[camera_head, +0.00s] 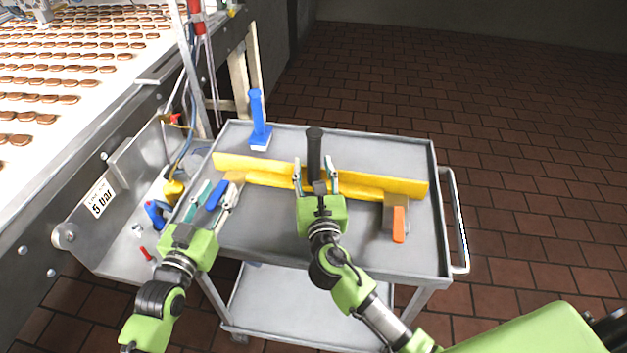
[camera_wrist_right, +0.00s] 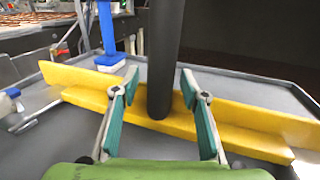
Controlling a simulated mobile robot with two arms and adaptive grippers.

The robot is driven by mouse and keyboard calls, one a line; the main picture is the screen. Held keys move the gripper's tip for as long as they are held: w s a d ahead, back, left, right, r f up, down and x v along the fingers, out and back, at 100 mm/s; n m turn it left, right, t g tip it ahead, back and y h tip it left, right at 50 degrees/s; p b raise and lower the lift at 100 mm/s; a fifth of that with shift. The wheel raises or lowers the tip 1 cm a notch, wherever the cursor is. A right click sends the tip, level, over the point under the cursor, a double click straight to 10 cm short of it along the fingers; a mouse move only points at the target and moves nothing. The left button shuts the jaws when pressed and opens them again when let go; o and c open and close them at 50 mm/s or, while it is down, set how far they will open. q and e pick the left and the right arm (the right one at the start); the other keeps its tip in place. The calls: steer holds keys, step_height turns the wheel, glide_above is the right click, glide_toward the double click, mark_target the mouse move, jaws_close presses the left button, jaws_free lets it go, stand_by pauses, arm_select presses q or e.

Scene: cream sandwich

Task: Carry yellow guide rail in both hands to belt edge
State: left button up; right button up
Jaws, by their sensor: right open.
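The yellow guide rail (camera_head: 375,183) lies across the grey cart top, an angled strip that also spans the right wrist view (camera_wrist_right: 75,78). My right gripper (camera_head: 316,170) is open over the rail's middle. A black cylindrical handle (camera_head: 314,150) shows between its fingers. In the right wrist view the handle (camera_wrist_right: 165,60) hides part of the rail, and clear gaps separate it from both fingers. My left gripper (camera_head: 219,187) is open near the rail's left end, with a blue item (camera_head: 217,195) between its fingers. The belt edge (camera_head: 158,75) is at the upper left.
A blue-handled brush (camera_head: 258,125) stands behind the rail's left part. An orange-handled tool (camera_head: 398,223) lies before its right end. The cart's rail handle (camera_head: 460,220) is at right. A side tray by the belt machine holds a blue tool (camera_head: 155,212) and small parts.

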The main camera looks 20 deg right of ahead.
mark_target(314, 156)
arm_select(q)
jaws_close()
arm_select(e)
jaws_close()
